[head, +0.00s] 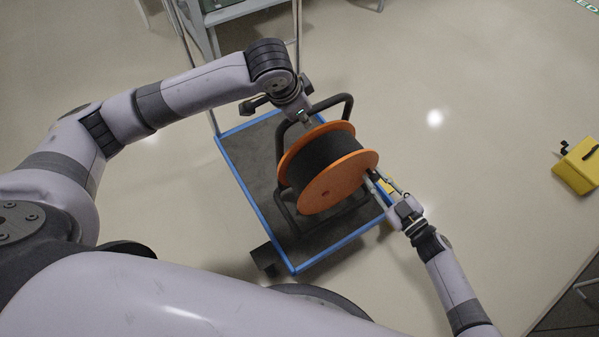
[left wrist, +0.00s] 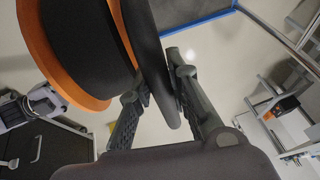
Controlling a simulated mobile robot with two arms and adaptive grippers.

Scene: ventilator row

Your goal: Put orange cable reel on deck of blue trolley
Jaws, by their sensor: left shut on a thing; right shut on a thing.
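The orange cable reel (head: 335,183) has orange flanges, black cable wound between them and a black tube frame. It also shows large in the left wrist view (left wrist: 62,45). In the head view it is over the dark deck of the blue-edged trolley (head: 240,178); I cannot tell whether its frame touches the deck. My left gripper (head: 306,120) is shut on the frame's tube at the reel's far side, and its fingers flank the tube in the left wrist view (left wrist: 160,95). My right gripper (head: 378,185) is shut on the frame at the near right side, its tips partly hidden.
The trolley's upright handle (head: 298,30) rises at its far end. A grey stand or table (head: 225,12) is behind it. A yellow case (head: 578,166) lies on the floor at the far right.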

